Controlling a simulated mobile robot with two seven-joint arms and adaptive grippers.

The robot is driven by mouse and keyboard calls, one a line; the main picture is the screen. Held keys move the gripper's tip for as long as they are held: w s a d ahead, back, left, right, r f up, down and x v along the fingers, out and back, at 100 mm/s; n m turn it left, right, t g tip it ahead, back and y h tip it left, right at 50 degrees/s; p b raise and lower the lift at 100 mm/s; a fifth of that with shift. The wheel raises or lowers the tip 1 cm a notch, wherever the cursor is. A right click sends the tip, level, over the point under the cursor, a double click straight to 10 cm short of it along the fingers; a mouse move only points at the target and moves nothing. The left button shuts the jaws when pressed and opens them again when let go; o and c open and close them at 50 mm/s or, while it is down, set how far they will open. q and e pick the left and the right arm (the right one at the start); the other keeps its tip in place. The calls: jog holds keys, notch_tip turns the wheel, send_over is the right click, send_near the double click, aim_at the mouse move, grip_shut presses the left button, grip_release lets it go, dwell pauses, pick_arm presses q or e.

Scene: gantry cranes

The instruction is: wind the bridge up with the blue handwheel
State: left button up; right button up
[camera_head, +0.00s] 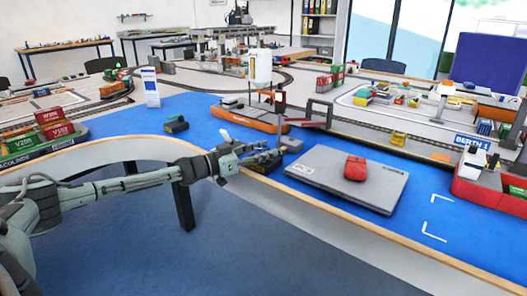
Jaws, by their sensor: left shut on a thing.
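My left gripper (268,158) reaches in from the left over the near edge of the blue table top. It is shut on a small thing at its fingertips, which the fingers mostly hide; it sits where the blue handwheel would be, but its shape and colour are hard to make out. A small grey block (291,145) stands just beyond the fingertips. A low red span (305,124) beside a dark frame lies farther back and looks like the bridge; its tilt is too small to tell. My right gripper is not in view.
An orange-hulled ship (250,119) floats behind. A red ship (480,185) is at the right, and container stacks (55,125) are at the left. Blue table surface is clear at front right.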

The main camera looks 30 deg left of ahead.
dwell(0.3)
pick_arm(q)
jog(key=o, duration=1.2)
jog(key=v, duration=1.2)
